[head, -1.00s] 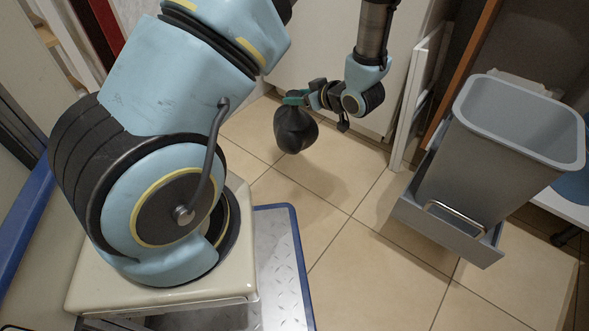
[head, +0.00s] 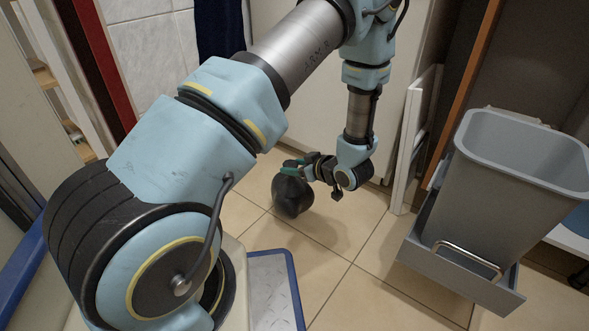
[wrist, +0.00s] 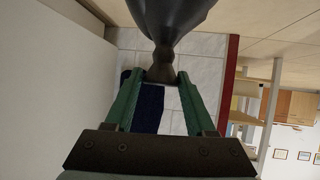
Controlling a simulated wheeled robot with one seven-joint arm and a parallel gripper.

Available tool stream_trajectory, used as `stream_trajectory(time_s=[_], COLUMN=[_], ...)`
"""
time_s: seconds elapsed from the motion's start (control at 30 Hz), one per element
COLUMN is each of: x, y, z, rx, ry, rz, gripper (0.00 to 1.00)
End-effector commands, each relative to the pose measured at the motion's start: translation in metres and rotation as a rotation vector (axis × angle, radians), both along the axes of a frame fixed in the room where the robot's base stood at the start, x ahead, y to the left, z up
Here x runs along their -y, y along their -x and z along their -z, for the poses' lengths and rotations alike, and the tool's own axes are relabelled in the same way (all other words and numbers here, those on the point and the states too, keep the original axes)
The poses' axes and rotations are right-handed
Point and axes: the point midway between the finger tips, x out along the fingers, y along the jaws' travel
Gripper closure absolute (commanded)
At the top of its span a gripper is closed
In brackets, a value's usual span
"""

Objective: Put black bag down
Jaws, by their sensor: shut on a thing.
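The black bag (head: 291,196) hangs from my gripper (head: 293,170) in the head view, a full, rounded shape low over the tiled floor. I cannot tell for sure whether its bottom touches the tiles. In the wrist view my gripper (wrist: 161,80) has its two green fingers closed on the gathered neck of the black bag (wrist: 172,22). The rest of the bag runs out of the top of that view.
A grey bin (head: 510,190) stands in a pulled-out grey drawer (head: 455,268) at the right. A white cabinet door (head: 412,140) stands open beside it. Beige tiles (head: 350,235) between bag and drawer are clear. A blue-edged metal plate (head: 270,290) lies at the front.

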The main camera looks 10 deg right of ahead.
Motion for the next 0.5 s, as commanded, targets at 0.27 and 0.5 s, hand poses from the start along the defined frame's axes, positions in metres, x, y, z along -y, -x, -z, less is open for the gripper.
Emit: stream_trajectory(time_s=[0.27,0.5], x=[-0.0001,-0.0002], y=[0.0001,0.0002], z=[0.0023,0.0022], rx=[0.000,0.000], ry=[0.000,0.000], rz=[0.000,0.000], gripper=[0.40,0.15])
